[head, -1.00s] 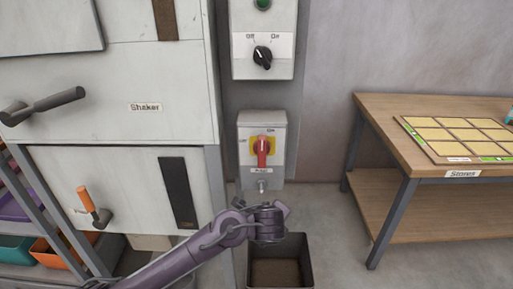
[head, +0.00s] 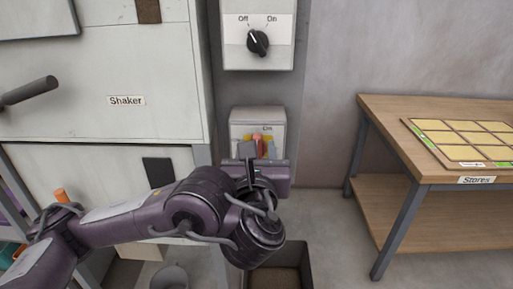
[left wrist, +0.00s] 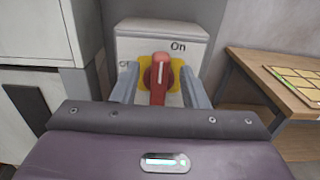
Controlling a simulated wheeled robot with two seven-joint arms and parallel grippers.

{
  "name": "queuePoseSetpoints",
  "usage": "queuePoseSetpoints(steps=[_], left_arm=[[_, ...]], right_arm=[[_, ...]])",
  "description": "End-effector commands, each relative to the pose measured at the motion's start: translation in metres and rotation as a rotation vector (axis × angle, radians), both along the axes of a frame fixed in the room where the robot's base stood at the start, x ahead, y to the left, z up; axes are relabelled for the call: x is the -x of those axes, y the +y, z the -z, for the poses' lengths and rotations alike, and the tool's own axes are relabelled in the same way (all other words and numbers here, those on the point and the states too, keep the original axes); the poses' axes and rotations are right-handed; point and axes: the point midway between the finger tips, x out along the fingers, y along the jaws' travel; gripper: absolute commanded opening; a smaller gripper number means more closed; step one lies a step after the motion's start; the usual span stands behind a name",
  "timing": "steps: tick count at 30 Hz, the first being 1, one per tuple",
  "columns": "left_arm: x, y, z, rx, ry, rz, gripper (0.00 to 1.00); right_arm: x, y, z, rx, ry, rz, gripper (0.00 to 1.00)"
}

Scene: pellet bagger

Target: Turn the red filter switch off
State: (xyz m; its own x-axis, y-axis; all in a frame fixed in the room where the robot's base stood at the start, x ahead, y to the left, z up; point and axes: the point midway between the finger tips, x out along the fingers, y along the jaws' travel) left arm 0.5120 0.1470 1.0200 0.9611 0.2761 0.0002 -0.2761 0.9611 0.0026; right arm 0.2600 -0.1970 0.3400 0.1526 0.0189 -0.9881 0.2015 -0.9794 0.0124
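The red filter switch (head: 258,143) is on a grey box (head: 243,117) on the wall post, with a yellow plate behind its handle. In the left wrist view the red handle (left wrist: 159,84) stands upright in the picture, "On" at its upper right and the label at its left mostly hidden. My left gripper (head: 262,154) is at the switch, and its body hides the lower box in the head view. Its fingers (left wrist: 159,72) are open, one on each side of the handle, with gaps visible on both sides. My right gripper is not in view.
A black Off/On knob (head: 258,43) is on the box above. The Shaker cabinet (head: 125,100) stands close on the left. An open bin (head: 297,262) is on the floor below. The Stores table (head: 420,180) stands at the right.

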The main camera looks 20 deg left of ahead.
Motion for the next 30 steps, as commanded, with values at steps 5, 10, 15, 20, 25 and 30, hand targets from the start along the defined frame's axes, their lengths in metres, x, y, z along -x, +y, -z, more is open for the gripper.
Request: queuePoseSetpoints(steps=[5,10,15,20,25,30], left_arm=[[-0.0121,0.0038,0.0005,0.001,0.001,-0.001,0.4],[-0.0133,0.0039,0.0002,0.002,0.001,0.001,0.4],[-0.0131,0.0039,0.0002,0.003,0.001,0.0,0.3],[-0.0131,0.0038,0.0003,0.003,0.001,0.001,0.09],[-0.013,0.0036,0.0009,0.003,0.003,0.001,0.0],[-0.0129,0.0039,0.0026,0.018,0.0,0.001,0.0]], right_arm=[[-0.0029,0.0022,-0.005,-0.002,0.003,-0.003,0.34],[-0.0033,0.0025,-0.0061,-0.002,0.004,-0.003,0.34],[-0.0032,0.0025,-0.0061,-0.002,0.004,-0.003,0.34],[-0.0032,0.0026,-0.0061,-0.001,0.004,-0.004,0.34],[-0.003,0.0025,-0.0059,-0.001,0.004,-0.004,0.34],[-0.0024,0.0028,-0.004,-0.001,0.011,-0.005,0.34]])
